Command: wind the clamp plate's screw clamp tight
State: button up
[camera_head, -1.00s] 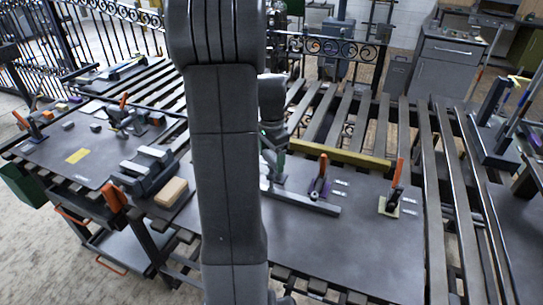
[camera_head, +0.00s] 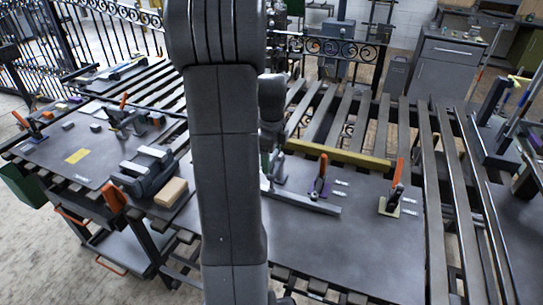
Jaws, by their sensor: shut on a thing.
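The dark clamp plate (camera_head: 345,245) lies on the slatted bench right of my arm. A small grey-green screw clamp (camera_head: 277,168) stands at its back left, at the end of a steel bar (camera_head: 305,200) that lies across the plate. My wrist comes down behind my arm, and my gripper (camera_head: 268,147) is just above the screw clamp, shut on its top end. My arm hides most of the fingers and the clamp's left side. How tight the screw is cannot be seen.
Left are a grey vise (camera_head: 145,172) and a tan block (camera_head: 170,191). The plate's front is clear.

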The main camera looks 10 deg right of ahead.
aim_at(271, 156)
jog(key=shift+w+r+m, duration=0.1)
jog(key=shift+r+m, duration=0.1)
jog(key=shift+m, duration=1.3)
jog(key=o, duration=1)
jog(key=shift+c, duration=0.2)
jog(key=shift+f, duration=0.1)
notch_tip(271, 156, up, 14)
jog(key=shift+f+b, duration=0.1)
jog(key=shift+b, duration=0.4)
jog(key=shift+f, duration=0.1)
